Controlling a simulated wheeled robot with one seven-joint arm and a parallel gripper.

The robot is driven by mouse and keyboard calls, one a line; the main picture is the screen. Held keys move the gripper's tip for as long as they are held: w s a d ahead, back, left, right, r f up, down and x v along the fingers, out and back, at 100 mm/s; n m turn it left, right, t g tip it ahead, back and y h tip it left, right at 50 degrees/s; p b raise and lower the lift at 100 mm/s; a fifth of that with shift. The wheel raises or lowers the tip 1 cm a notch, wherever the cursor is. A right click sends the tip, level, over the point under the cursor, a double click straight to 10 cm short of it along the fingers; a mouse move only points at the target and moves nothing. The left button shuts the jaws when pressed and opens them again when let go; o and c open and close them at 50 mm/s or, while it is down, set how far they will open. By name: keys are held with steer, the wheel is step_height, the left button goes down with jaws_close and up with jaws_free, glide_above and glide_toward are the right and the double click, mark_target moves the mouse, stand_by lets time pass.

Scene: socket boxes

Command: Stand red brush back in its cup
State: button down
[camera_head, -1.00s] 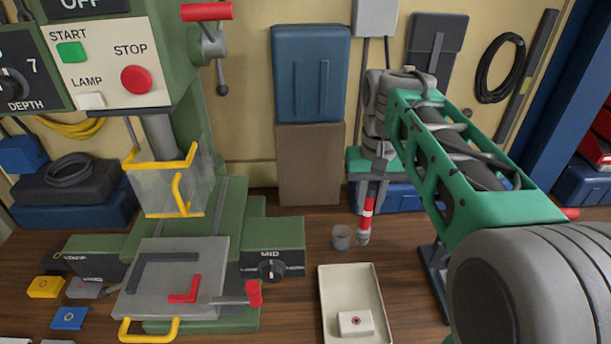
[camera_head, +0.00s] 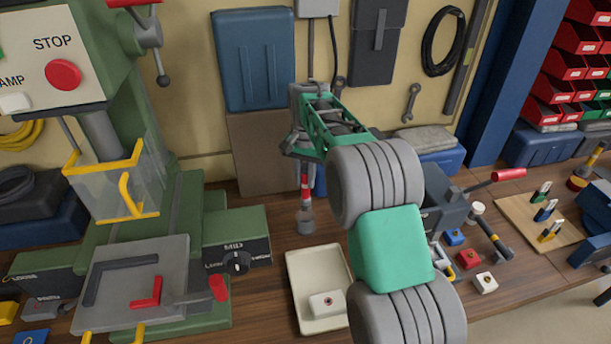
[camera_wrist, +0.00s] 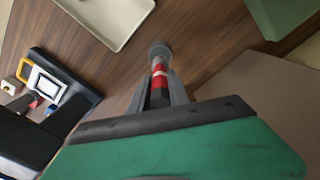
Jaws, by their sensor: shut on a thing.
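The red brush (camera_head: 305,191), with a white band, hangs upright in my gripper (camera_head: 303,176), its lower end downward. My gripper is shut on its upper part; the wrist view also shows the brush (camera_wrist: 159,70) between the two fingers (camera_wrist: 161,88). The small grey cup (camera_head: 306,222) stands on the bench under the brush and lines up with its lower end. The cup also shows in the wrist view (camera_wrist: 158,48) at the brush's far end. The lower end appears to be at or inside the cup's mouth; how deep is hidden.
A cream tray (camera_head: 293,290) holding a white block (camera_head: 327,304) is just in front of the cup. The green drill press (camera_head: 190,225) stands left, a brown board (camera_head: 262,150) behind. Small coloured blocks and a grey vise (camera_head: 440,212) lie to the right.

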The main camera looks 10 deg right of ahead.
mark_target(305, 198)
steer(key=shift+f+b, duration=1.7)
steer(key=shift+f, duration=2.2)
steer(key=c, duration=1.2)
jaws_free()
steer(key=shift+o, duration=0.2)
step_height(305, 198, up, 8)
steer(key=shift+f+b, duration=0.1)
steer(key=shift+b, duration=0.4)
steer(key=shift+s, duration=0.1)
